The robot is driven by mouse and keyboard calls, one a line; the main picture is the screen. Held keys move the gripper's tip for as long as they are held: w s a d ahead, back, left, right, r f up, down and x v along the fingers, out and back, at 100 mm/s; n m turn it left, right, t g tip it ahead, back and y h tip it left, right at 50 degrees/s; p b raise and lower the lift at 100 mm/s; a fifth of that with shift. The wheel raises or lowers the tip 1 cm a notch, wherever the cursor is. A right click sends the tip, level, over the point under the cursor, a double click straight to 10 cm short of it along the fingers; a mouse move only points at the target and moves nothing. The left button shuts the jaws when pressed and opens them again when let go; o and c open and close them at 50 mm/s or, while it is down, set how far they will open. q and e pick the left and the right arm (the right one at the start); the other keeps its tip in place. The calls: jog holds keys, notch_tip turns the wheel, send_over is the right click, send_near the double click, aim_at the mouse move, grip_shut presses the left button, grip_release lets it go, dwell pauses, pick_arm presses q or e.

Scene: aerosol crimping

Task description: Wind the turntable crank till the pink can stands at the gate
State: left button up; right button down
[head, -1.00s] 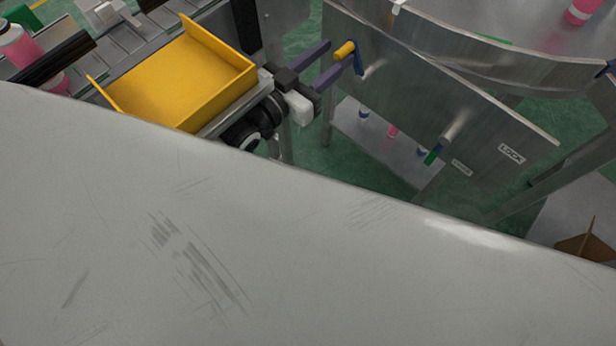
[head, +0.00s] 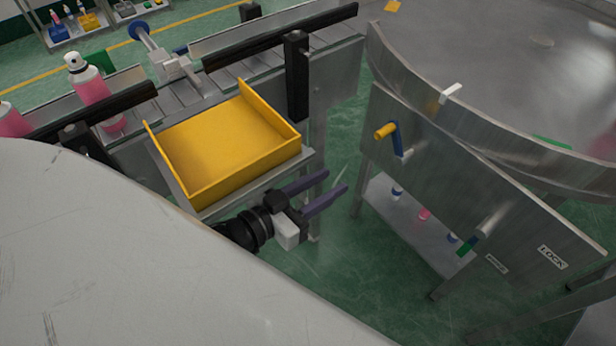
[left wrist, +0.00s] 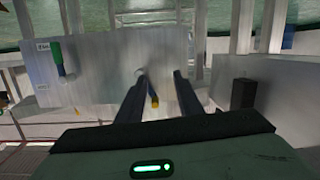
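The turntable crank has a blue arm (head: 400,140) and a yellow handle (head: 385,131), on the metal panel (head: 470,190) under the round turntable (head: 500,60). The handle points up and left. My left gripper (head: 336,180) is open and empty, below and left of the handle and apart from it. In the left wrist view, the yellow handle (left wrist: 154,101) shows between the two open fingers (left wrist: 158,78). I cannot make out the gate. My right gripper is out of view.
A yellow tray (head: 225,145) stands left of my left gripper. Behind it, pink bottles (head: 92,92) stand by the conveyor rails (head: 280,35). A green-tipped lever (head: 467,246) sits near the LOCK label (head: 552,257). A pale surface (head: 120,260) fills the lower left.

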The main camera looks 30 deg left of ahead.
pick_arm(q)
jog(key=s+d+f+g+y, duration=0.1)
jog(key=s+f+g, duration=0.1)
jog(key=s+f, duration=0.2)
jog(key=s+d+f+g+y+b, duration=0.1)
jog(key=s+f+g, duration=0.2)
jog(key=f, duration=0.8)
jog(key=shift+s+n, duration=0.3)
jog(key=shift+s, duration=1)
jog(key=s+d+f+g, duration=0.1)
jog(key=s+f, duration=0.3)
jog(key=shift+s+g+y, duration=0.25)
jog(key=shift+g+y, duration=0.05)
jog(key=shift+g, duration=0.1)
jog(key=shift+c, duration=0.4)
